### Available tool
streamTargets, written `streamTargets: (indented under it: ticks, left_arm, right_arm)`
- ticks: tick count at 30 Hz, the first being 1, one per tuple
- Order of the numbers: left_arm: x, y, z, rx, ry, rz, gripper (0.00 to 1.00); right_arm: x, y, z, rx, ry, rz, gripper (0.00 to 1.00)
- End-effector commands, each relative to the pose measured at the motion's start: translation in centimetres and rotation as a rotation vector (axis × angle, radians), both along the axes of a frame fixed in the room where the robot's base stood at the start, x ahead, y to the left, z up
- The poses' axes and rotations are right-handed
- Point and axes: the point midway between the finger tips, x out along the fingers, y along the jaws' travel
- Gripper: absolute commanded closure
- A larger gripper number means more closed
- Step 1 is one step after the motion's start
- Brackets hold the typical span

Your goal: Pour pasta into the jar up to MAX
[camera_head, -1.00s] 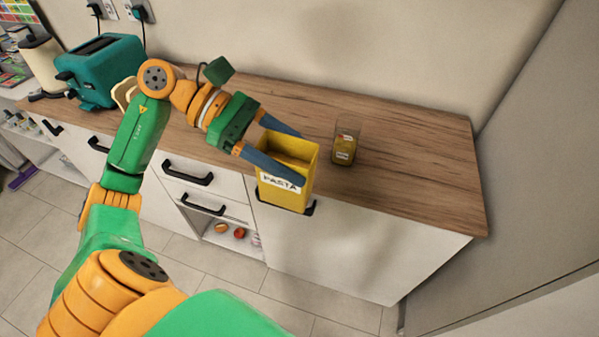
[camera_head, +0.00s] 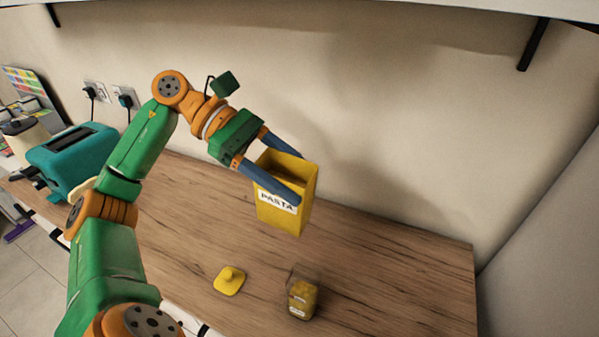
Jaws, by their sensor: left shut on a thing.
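A yellow open-topped box labelled PASTA (camera_head: 285,222) is held upright in the air above the wooden counter. My left gripper (camera_head: 286,172) is shut on the pasta box, with one blue finger on each side of it. The jar (camera_head: 302,296) is a small clear container standing on the counter, below and slightly right of the box, apart from it. It has yellowish contents in its lower part and small labels on its front; their text is too small to read. My right gripper is not in view.
A yellow lid with a knob (camera_head: 229,281) lies on the counter (camera_head: 400,280) left of the jar. A teal toaster (camera_head: 75,155) stands at the far left. The counter right of the jar is clear. A shelf (camera_head: 400,8) with a black bracket (camera_head: 534,45) hangs above.

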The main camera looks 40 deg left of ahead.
Motion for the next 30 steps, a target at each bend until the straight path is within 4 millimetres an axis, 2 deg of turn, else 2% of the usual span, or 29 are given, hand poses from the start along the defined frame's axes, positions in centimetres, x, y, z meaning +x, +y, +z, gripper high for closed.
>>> streamTargets:
  ticks: [1, 4, 19, 30]
  left_arm:
    - [0.0, 0.0, -0.9, 0.007, -0.004, 0.001, 1.00]
    - [0.0, 0.0, -1.7, 0.022, -0.013, 0.001, 1.00]
    - [0.0, 0.1, -5.7, 0.092, -0.057, 0.000, 1.00]
    - [0.1, 0.1, -5.5, 0.097, -0.061, 0.000, 1.00]
  right_arm:
    - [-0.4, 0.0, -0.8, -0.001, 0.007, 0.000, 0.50]
    - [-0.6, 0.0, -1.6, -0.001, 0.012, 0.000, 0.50]
    - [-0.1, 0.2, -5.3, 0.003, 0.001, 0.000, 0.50]
    - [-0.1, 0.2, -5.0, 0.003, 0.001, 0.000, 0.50]
